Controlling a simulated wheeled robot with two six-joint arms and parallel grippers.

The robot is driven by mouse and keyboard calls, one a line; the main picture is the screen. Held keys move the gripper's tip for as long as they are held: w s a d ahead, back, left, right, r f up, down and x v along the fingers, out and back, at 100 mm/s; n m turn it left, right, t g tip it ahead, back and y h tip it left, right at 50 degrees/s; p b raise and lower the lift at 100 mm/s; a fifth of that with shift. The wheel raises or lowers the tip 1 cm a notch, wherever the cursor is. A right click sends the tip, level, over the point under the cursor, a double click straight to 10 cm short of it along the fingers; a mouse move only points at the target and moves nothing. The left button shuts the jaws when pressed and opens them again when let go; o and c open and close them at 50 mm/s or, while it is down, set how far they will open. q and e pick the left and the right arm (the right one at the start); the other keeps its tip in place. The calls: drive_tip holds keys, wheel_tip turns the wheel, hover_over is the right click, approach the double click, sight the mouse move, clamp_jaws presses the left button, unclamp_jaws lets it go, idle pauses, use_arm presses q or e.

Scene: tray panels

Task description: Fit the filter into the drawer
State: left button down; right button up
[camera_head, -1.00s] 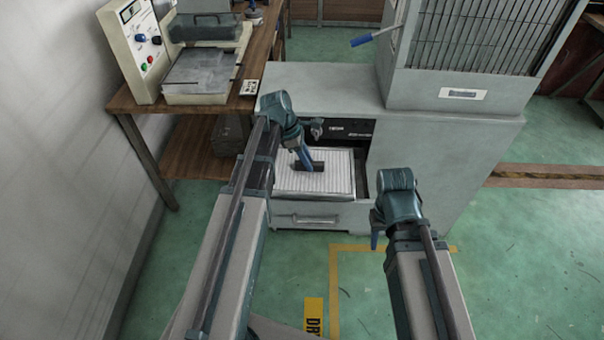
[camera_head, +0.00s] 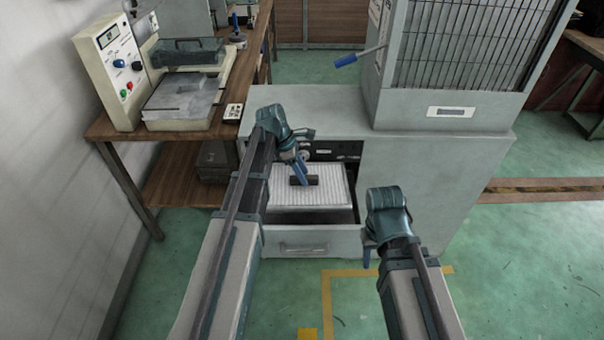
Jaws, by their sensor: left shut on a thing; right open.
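The filter (camera_head: 325,196) is a white pleated panel with a dark handle bar (camera_head: 313,180) on top. The drawer (camera_head: 325,241) stands pulled out from the low grey cabinet, its grey front facing me. My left gripper (camera_head: 302,178) is shut on the filter's handle. The filter lies roughly level over the drawer opening, with dark gaps showing at its front and right edges. I cannot tell whether its underside touches the drawer. My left arm hides the filter's left side. My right gripper (camera_head: 370,254) is open and empty, in front of the cabinet right of the drawer.
The grey cabinet (camera_head: 420,185) carries a tall grilled unit (camera_head: 455,60) with a blue-handled lever (camera_head: 346,60). A wooden bench (camera_head: 165,145) with a control panel (camera_head: 120,70) stands at left. Green floor (camera_head: 510,270) is free at right.

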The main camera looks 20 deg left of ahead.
use_arm(q)
drive_tip(key=w+f+b, duration=0.2)
drive_tip(key=shift+w+a+f, duration=0.1)
drive_tip(key=shift+a+f, duration=0.2)
drive_tip(key=shift+f, duration=0.05)
drive_tip(key=f+b, duration=0.2)
drive_tip(key=f, duration=0.1)
drive_tip(key=shift+w+b, duration=0.25)
drive_tip(key=shift+b, duration=0.15)
drive_tip(key=shift+s+f+b, duration=0.2)
drive_tip(key=shift+f+b, duration=0.05)
drive_tip(key=shift+b, duration=0.1)
drive_tip(key=f+b, duration=0.8)
drive_tip(key=shift+s+d, duration=0.1)
drive_tip(key=shift+s, duration=0.3)
drive_tip(key=c, duration=0.6)
unclamp_jaws()
